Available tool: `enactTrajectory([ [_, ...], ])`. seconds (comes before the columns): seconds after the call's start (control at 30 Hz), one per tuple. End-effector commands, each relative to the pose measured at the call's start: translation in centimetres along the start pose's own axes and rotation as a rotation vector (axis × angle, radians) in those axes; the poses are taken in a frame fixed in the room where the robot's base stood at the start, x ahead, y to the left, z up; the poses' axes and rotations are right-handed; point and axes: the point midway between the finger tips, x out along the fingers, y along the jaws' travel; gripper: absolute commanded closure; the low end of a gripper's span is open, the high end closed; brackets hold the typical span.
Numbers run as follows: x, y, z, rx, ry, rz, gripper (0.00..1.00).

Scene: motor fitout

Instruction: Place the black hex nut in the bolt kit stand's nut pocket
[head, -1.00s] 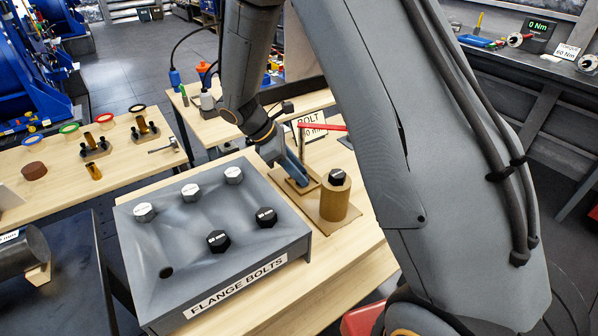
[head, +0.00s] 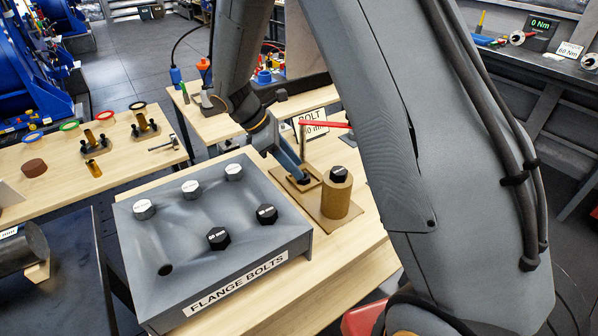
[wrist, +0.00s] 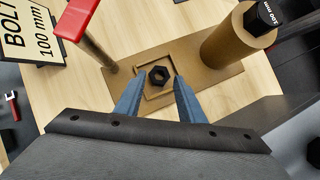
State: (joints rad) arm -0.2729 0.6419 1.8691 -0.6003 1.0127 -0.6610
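The black hex nut (wrist: 158,76) lies inside the square-rimmed nut pocket (wrist: 154,97) of the tan bolt kit stand (wrist: 215,78) in the wrist view. Its hole faces up and it looks flat. In the head view the nut (head: 304,180) shows as a dark spot in the pocket, partly behind a finger. My gripper (head: 296,170) is above the pocket. In the wrist view its two blue fingers are spread, one on each side of the nut, with gaps between them and the nut. Nothing is held.
A tan cylinder (head: 335,200) with a black bolt head (head: 339,174) stands beside the pocket. A red-topped post with a BOLT sign (head: 312,118) is behind it. The grey flange bolts rack (head: 190,250) holds several bolts to the left. Bare wood (head: 340,265) lies in front.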

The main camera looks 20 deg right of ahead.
Motion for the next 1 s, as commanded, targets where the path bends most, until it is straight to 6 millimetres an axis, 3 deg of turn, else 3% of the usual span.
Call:
enactTrajectory([
  [0.2,-4.6,0.1,-0.1,0.001,0.003,0.004,0.64],
  [0.4,-7.6,0.1,-0.1,0.001,0.001,0.002,0.64],
  [0.6,-8.8,0.0,0.0,0.000,0.001,0.000,0.64],
  [1.0,-9.3,-0.1,0.4,0.000,0.000,0.000,0.64],
])
